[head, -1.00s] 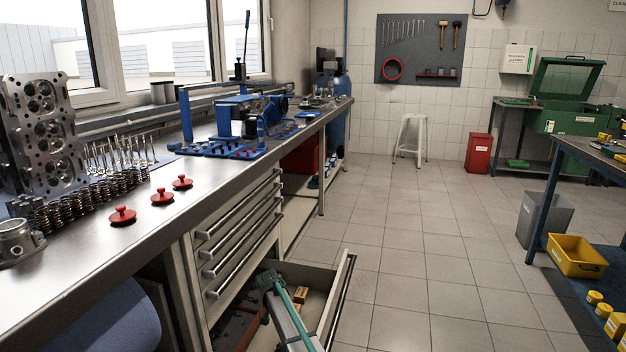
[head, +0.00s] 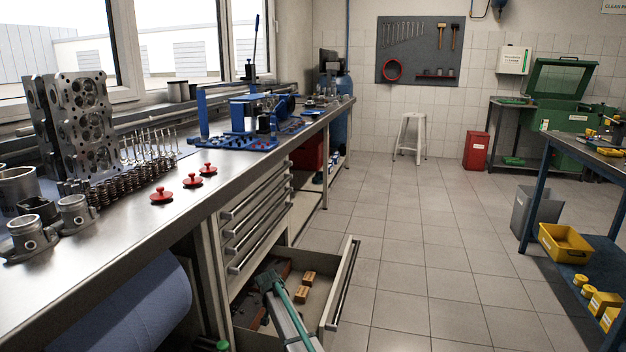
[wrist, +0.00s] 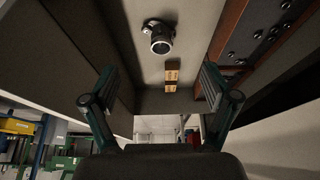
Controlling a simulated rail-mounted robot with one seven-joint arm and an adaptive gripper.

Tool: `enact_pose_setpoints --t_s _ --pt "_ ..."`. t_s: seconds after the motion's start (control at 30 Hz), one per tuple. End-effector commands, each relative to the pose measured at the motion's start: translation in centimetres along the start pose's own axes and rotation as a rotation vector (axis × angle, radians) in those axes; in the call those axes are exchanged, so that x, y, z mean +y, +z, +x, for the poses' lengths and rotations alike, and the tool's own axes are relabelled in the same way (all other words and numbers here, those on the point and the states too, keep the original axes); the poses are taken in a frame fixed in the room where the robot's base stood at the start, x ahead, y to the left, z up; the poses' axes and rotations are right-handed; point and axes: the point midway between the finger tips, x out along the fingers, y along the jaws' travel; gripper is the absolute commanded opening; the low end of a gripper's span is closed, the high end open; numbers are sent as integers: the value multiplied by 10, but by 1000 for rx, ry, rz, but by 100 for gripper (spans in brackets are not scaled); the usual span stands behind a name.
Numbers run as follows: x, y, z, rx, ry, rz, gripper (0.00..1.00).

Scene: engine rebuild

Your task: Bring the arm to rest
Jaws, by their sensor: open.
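My gripper (head: 270,281) is low in the head view, at the open bottom drawer (head: 345,285) of the bench cabinet. In the wrist view my gripper (wrist: 159,76) has its two teal fingers spread wide apart, with nothing between them. Beyond the fingers lie a dark round part (wrist: 160,42) and small tan boxes (wrist: 171,76) on a pale surface, apparently the drawer floor. The tan boxes (head: 304,285) also show in the drawer in the head view. My arm hides part of the drawer.
The workbench (head: 120,240) runs along the left, with cylinder heads (head: 85,125), springs, valves and red knobs (head: 161,196) on it. A blue roll (head: 130,310) sits below it. The tiled floor (head: 400,250) to the right is clear. A blue-legged table (head: 535,190) stands at far right.

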Motion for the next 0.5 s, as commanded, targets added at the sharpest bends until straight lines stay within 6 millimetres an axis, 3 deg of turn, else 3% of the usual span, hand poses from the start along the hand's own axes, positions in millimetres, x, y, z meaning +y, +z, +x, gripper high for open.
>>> enact_pose_setpoints --t_s 0.13,0.37,0.5 --pt "9 13 -1 -55 34 -86 86" --pt "47 70 -15 -197 84 -202 86" --pt "80 111 -16 -289 110 -254 86"
